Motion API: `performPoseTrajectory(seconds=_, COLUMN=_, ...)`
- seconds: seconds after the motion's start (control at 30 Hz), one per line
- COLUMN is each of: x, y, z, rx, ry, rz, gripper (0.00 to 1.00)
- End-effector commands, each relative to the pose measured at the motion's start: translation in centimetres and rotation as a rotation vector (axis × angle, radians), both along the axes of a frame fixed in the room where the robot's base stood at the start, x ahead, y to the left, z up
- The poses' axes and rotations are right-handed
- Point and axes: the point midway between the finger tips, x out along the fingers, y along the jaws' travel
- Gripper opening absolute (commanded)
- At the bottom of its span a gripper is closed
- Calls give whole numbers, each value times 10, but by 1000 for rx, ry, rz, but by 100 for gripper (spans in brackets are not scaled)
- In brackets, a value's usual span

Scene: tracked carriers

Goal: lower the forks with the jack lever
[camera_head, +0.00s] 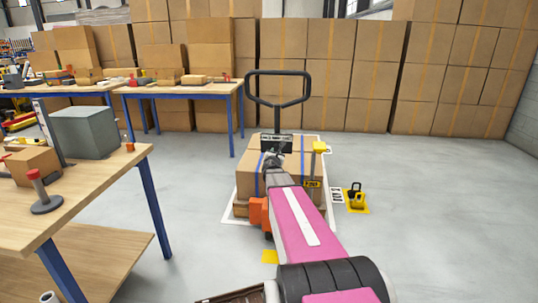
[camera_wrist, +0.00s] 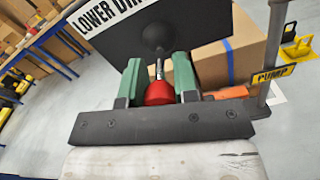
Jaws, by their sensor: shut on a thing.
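The jack lever (camera_wrist: 159,92), a thin metal stem with a red knob, shows in the wrist view in front of a black plate with a partly cut-off "LOWER" label (camera_wrist: 110,15). My gripper (camera_wrist: 159,72) has its green fingers on both sides of the lever and is shut on it. In the head view my gripper (camera_head: 272,162) is at the jack, just below the black loop handle (camera_head: 278,88); the red knob is hidden there. Brown cartons (camera_head: 248,172) sit low around the jack's mast. The forks cannot be made out.
A yellow-topped pump lever (camera_head: 319,147) stands close to the right, its "PUMP" label also in the wrist view (camera_wrist: 272,74). A yellow and black floor piece (camera_head: 356,198) lies further right. A wooden workbench (camera_head: 75,195) stands left. Stacked cartons (camera_head: 370,75) line the back. Right floor is clear.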

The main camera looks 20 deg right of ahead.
Motion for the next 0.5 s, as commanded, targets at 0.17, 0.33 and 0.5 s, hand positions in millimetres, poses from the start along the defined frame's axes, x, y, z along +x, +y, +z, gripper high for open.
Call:
performPoseTrajectory(seconds=0.17, x=-1, y=-4, z=0, rx=-1, ry=-3, rz=-3, gripper=0)
performPoseTrajectory(seconds=0.33, x=-1, y=-4, z=0, rx=0, ry=-3, rz=-3, gripper=0)
performPoseTrajectory(seconds=0.5, x=-1, y=-3, z=0, rx=0, ry=-3, rz=-2, gripper=50)
